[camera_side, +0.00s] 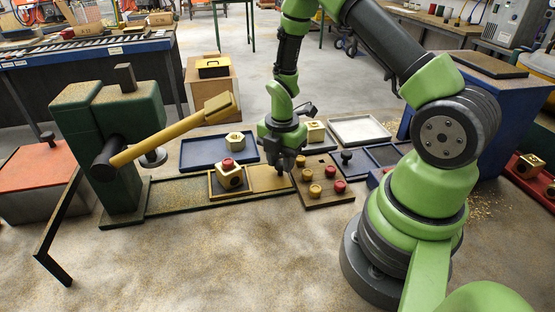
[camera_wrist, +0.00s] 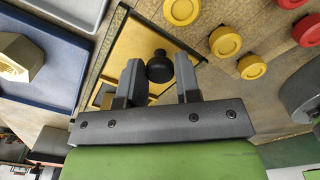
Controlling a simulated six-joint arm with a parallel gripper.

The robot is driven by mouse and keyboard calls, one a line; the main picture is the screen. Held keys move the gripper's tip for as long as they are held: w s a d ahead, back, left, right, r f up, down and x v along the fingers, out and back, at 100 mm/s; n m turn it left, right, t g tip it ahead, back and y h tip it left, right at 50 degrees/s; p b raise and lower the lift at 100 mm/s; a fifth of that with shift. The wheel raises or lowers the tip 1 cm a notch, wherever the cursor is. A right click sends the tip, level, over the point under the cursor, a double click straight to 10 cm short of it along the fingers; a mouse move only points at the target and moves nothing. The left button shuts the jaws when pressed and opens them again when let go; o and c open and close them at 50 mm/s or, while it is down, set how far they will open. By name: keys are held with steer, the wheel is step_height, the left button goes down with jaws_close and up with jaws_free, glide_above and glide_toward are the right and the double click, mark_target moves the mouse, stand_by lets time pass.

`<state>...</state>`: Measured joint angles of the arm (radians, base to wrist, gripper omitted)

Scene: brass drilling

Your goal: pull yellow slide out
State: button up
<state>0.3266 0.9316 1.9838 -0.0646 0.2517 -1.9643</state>
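The yellow slide (camera_side: 268,179) lies flat in the dark-edged green track and sticks out to the right of the green drill press. A round black knob (camera_wrist: 159,67) stands on the slide, which also shows in the wrist view (camera_wrist: 147,38). My gripper (camera_side: 280,186) points down over the slide's right part. In the wrist view my gripper (camera_wrist: 159,70) has one finger on each side of the knob, with no clear gap, and looks shut on it. In the side view the gripper hides the knob. A brass block with a red cap (camera_side: 229,178) sits in a small holder on the track.
A rack with yellow and red caps (camera_side: 322,197) stands close to the right of my gripper. The yellow press lever (camera_side: 173,129) reaches over the track at left. The bench in front is clear.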

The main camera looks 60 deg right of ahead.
steer(key=o, duration=0.4)
steer(key=shift+s, duration=0.15)
steer(key=shift+r, duration=0.1)
step_height(320, 180, up, 10)
steer(key=shift+f, duration=0.15)
steer(key=s+a+r+m+t, duration=0.2)
steer(key=a+r+m, duration=0.1)
steer(key=r+m, duration=0.25)
steer(key=s+a+r+m+t, duration=0.2)
steer(key=a+r+m, duration=0.25)
steer(key=r, duration=0.25)
steer(key=s+a+r+m+t, duration=0.1)
steer(key=s+r+m, duration=0.1)
steer(key=s+m, duration=0.1)
steer(key=s+a+r+m+t+y, duration=0.1)
steer(key=s+a+r+m, duration=0.1)
steer(key=m, duration=0.3)
steer(key=s+a+r+m+t+y, duration=0.1)
steer(key=s+r+m, duration=0.1)
steer(key=s+m, duration=0.2)
steer(key=shift+a, duration=0.35)
